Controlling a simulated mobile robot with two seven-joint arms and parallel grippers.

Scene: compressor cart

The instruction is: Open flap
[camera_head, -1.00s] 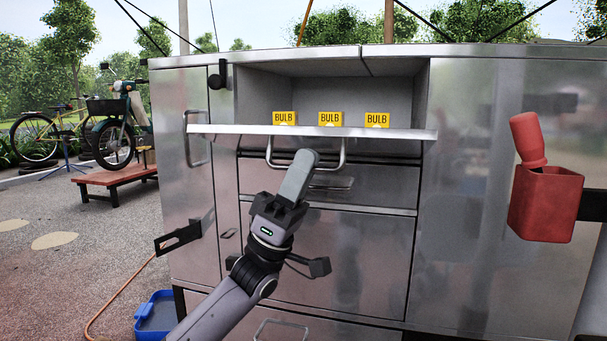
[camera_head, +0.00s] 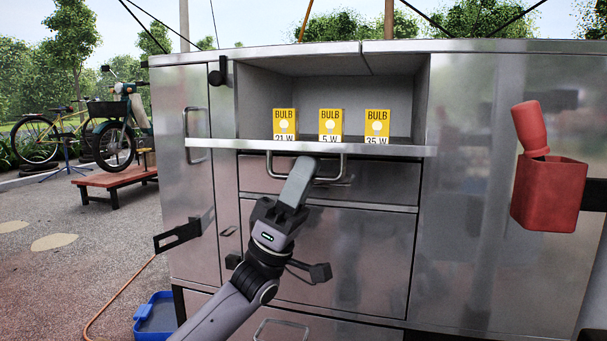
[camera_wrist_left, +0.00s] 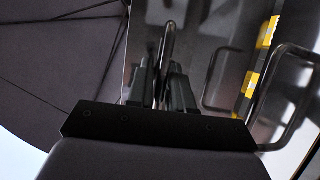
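The flap (camera_head: 215,142) is a metal panel lowered to about level, its front edge running across the cabinet opening. Its U-shaped metal handle (camera_head: 344,168) hangs below that edge. My left gripper (camera_head: 303,165) is at the handle. In the left wrist view its fingers (camera_wrist_left: 165,85) close in on both sides of a thin metal bar, which I take for the handle; the exact contact is partly hidden. My right gripper is in neither view.
Three yellow bulb boxes (camera_head: 331,122) stand in the open compartment behind the flap. Drawers lie below it. A red container (camera_head: 546,195) sticks out at the right. A black bracket (camera_head: 180,236) and a blue tray (camera_head: 156,318) are at the left.

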